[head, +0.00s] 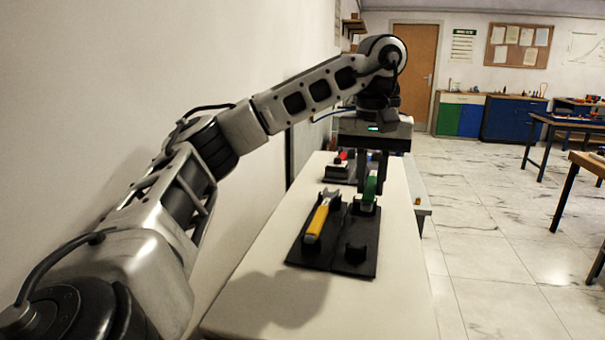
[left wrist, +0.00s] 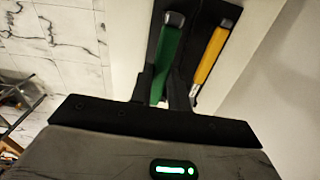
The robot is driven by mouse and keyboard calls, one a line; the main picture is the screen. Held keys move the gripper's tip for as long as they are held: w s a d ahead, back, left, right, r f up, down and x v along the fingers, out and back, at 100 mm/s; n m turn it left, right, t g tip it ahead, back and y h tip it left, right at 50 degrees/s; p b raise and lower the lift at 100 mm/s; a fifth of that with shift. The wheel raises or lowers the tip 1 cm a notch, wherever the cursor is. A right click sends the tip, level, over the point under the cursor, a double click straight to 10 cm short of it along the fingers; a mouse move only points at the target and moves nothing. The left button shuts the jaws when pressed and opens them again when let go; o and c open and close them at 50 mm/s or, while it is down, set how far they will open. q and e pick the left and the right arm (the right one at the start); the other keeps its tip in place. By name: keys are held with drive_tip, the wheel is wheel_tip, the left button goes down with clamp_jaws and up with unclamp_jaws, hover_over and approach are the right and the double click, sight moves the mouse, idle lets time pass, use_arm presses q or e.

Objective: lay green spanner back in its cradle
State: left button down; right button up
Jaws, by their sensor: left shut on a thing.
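The green spanner (head: 370,188) is between the fingers of my left gripper (head: 372,178), which is shut on it over the far right part of the black board. The left wrist view shows its green handle (left wrist: 168,58) with a grey end, lying over the board beside the yellow spanner. The cradle for it seems to be the right half of the board, with a black block (head: 356,252) at the near end. The far holder is partly hidden by the spanner and gripper. I cannot tell whether the spanner touches it. My right gripper is not in view.
A yellow spanner (head: 319,219) lies in the left half of the black board (head: 327,259). Another black stand with a red part (head: 342,157) is farther back. The pale bench top (head: 385,305) is clear in front; a wall runs along its left.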

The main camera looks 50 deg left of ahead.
use_arm(q)
drive_tip(key=shift+s+a, duration=0.3)
drive_tip(key=shift+a, duration=0.1)
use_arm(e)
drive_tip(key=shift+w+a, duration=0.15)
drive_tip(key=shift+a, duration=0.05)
use_arm(q)
drive_tip(key=shift+s, duration=0.2)
wheel_tip(320, 180, down, 2)
drive_tip(key=shift+d+f+b, duration=0.1)
drive_tip(key=shift+f+b, duration=0.15)
drive_tip(key=shift+b, duration=0.6)
drive_tip(key=shift+f+b, duration=0.8)
drive_tip(key=shift+f, duration=0.65)
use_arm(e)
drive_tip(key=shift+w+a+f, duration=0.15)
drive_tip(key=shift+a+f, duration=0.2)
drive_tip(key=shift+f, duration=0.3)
use_arm(q)
drive_tip(key=shift+s+p, duration=0.1)
drive_tip(key=shift+p, duration=0.4)
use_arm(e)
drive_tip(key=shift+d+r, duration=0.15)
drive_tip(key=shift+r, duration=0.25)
